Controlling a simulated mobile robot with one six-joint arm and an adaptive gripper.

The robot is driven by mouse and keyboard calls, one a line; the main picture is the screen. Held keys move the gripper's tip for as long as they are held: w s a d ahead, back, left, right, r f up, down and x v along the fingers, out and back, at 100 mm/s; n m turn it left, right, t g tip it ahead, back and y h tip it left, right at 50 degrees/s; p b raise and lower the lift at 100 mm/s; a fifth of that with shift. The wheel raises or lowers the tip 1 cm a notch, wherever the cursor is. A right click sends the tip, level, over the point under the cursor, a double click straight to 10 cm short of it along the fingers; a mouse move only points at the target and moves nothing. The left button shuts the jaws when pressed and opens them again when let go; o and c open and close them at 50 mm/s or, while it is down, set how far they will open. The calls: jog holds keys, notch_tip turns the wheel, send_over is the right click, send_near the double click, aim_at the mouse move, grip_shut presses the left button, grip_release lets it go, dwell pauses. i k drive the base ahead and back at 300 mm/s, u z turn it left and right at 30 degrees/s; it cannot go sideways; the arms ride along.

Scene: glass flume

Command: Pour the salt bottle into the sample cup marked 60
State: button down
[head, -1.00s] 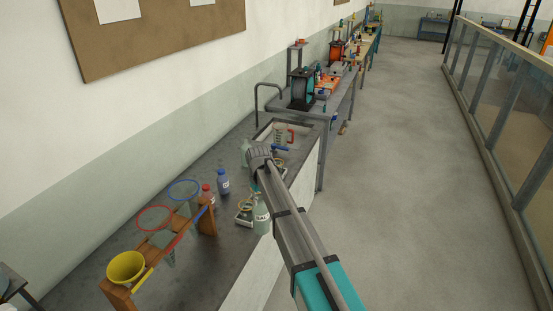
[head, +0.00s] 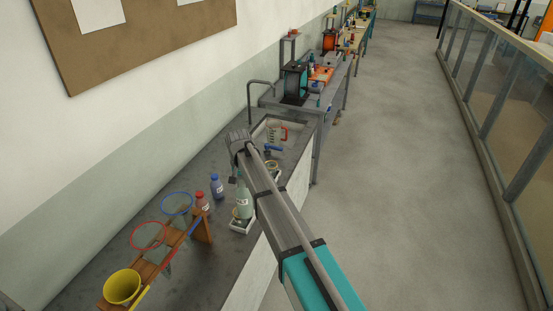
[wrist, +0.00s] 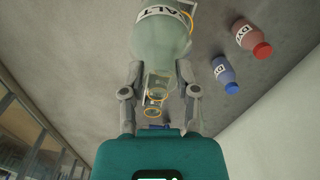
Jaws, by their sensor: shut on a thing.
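My gripper (wrist: 156,90) is shut on the pale green salt bottle (wrist: 158,45), whose white label shows the letters "ALT" in the wrist view. In the head view the bottle (head: 243,204) is upright, in front of or over a small pale scale (head: 236,228); I cannot tell whether they touch. In the wrist view clear cups with yellow-orange rings (wrist: 152,111) show beyond the bottle, between my fingers. Another yellow-edged thing (wrist: 187,9) is partly hidden behind the bottle. No mark 60 is readable on any cup.
Blue (head: 217,186) and red (head: 202,202) dye bottles stand left of the salt bottle. A wooden rack (head: 203,228) with red and blue rings and a yellow funnel (head: 122,286) is nearer. A sink with a red-handled jug (head: 276,132) lies beyond.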

aim_at(272, 165)
jog(key=i, duration=1.3)
jog(key=u, duration=0.05)
